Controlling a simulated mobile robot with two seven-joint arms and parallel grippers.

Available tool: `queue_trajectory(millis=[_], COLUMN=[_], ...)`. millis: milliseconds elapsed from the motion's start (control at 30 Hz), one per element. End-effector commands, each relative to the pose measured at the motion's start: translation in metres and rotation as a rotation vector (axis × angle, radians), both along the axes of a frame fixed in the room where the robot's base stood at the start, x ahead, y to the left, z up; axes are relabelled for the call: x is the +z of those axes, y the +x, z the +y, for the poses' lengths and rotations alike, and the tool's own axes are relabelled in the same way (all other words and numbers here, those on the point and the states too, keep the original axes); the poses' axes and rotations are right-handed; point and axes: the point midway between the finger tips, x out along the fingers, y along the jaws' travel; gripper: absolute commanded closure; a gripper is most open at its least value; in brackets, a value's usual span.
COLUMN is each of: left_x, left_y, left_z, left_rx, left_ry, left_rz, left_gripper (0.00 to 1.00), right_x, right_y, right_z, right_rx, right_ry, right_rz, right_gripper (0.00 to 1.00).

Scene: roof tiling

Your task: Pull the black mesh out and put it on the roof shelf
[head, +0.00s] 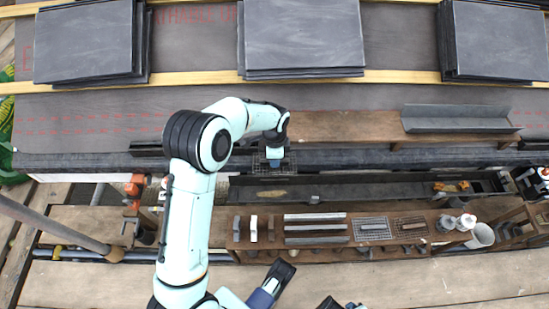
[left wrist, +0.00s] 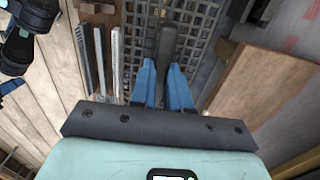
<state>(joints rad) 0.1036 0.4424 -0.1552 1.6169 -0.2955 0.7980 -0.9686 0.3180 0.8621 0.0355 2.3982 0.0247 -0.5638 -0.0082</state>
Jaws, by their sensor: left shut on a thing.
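The black mesh (head: 258,168) is a dark square grid around my left gripper (head: 275,158), at the roof's lower edge. In the left wrist view the grid (left wrist: 196,30) lies beyond the blue fingers (left wrist: 165,85). The fingers are closed on a dark grey bar-like part (left wrist: 168,42) that lies over the grid. How far the mesh is out is hidden by the hand. The brown wooden roof shelf (head: 345,126) is to the right of the gripper and also shows in the left wrist view (left wrist: 262,80). Black and blue parts at the head view's bottom edge may be my right gripper, cut off.
A grey metal trough (head: 460,119) takes up the shelf's right end; its left part is bare. Dark slate stacks (head: 300,35) lie higher on the roof. Below, a wooden rack (head: 410,228) holds metal strips and small grids. A white bucket (head: 482,236) stands at right.

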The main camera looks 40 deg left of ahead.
Motion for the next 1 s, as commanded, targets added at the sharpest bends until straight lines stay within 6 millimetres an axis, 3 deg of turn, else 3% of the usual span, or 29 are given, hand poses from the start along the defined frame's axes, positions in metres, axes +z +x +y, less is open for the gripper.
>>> queue_trajectory(millis=[1000], left_x=[0.034], left_y=[0.0], left_z=[0.0], left_rx=[0.0], left_ry=[0.001], left_rz=[-0.001], left_gripper=[1.0], right_x=[0.029], right_y=[0.001], right_z=[0.0], right_rx=[0.0], right_ry=[-0.001], right_rz=[-0.011], right_gripper=[0.57])
